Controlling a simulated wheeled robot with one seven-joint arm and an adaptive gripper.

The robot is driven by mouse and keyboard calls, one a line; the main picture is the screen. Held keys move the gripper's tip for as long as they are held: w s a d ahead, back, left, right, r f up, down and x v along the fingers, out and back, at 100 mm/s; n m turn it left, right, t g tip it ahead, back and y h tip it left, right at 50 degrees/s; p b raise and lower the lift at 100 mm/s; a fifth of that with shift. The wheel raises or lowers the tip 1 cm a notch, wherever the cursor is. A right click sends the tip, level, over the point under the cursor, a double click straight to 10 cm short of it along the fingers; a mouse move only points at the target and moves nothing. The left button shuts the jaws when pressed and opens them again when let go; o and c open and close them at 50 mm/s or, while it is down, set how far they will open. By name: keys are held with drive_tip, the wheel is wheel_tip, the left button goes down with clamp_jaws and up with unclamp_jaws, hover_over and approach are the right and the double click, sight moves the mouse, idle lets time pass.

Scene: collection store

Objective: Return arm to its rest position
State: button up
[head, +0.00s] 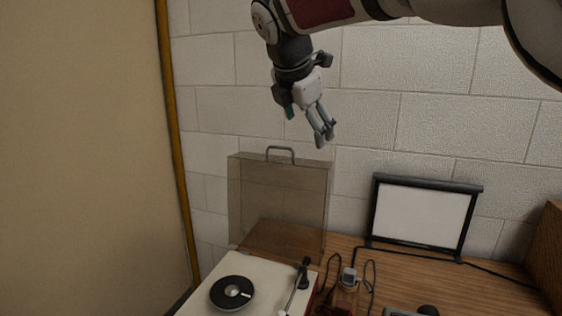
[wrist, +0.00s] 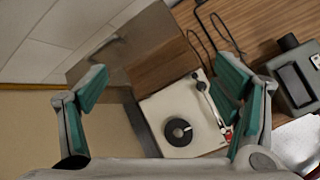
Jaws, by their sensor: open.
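My gripper (head: 322,138) hangs in the air in front of the white block wall, above the record player's lid. In the wrist view my gripper (wrist: 165,105) shows its two green-padded fingers wide apart with nothing between them. My arm reaches in from the upper right of the head view. The white record player (head: 238,281) stands below with its transparent brownish lid (head: 279,200) raised. A black disc with a pale centre (head: 232,292) lies on it. The record player (wrist: 165,112) also shows below the open fingers in the wrist view, apart from them.
A framed white screen (head: 422,217) stands on the wooden table (head: 400,268) at the right. Cables and a small device (head: 348,280) lie beside the record player. A beige panel (head: 85,150) with a yellow edge fills the left. A dark grey device (wrist: 294,78) shows at the wrist view's right.

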drive_tip(key=s+d+f+m, duration=0.2)
drive_tip(key=s+d+m, duration=0.6)
drive_tip(key=s, duration=0.3)
drive_tip(key=s+d+f+m+y, duration=0.1)
drive_tip(key=s+f+m, duration=0.3)
drive_tip(key=s, duration=0.4)
drive_tip(key=s+d+f+m+g+y, duration=0.1)
drive_tip(key=s+d+f+m, duration=0.2)
drive_tip(key=s+f+m, duration=0.2)
drive_tip(key=s+d+f+m, duration=0.2)
drive_tip(key=s+f+m, duration=0.3)
drive_tip(key=s+m, duration=0.3)
drive_tip(key=s, duration=0.3)
drive_tip(key=shift+d+g+y, duration=0.2)
drive_tip(key=shift+g+y, duration=0.2)
